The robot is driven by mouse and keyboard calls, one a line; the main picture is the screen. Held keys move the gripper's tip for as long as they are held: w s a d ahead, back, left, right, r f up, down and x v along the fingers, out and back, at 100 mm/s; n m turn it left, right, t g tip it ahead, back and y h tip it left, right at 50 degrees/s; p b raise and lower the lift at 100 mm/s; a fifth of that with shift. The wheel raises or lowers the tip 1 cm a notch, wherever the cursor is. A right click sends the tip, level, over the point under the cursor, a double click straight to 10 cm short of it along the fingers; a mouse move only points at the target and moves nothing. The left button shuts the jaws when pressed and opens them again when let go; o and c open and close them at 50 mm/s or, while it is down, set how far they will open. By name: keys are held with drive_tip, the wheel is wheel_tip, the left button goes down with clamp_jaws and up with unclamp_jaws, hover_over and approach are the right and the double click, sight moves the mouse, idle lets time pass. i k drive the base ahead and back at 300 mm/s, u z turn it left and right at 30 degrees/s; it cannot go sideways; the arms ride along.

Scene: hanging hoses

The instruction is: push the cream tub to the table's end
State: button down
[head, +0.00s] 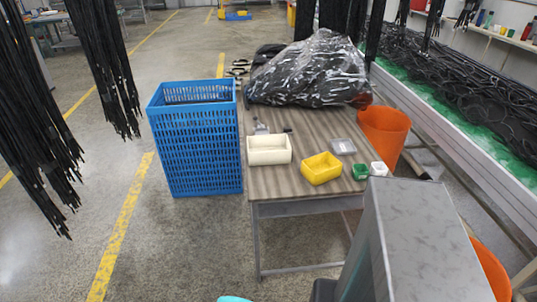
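The cream tub (269,157) is a rectangular open box on the brown striped table (300,185). It stands upright near the table's left edge, a little back from the near end, and looks empty. The blue basket is close to its left. A yellow tub (321,174) stands to its right, slightly nearer, with a gap between them. My gripper does not show in the head view, so its state and distance to the tub are not visible.
A tall blue basket (197,150) stands on the floor against the table's left side. A dark plastic-wrapped heap (312,72) covers the table's far part. A clear-lidded box (342,146), a green item (360,172) and a white item (379,169) lie right. Hoses (100,65) hang left.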

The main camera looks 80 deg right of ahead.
sight(270, 149)
drive_tip(key=u, duration=0.1)
drive_tip(key=k, duration=1.65)
drive_tip(key=z, duration=0.7)
drive_tip(key=i, duration=1)
drive_tip(key=z, duration=0.05)
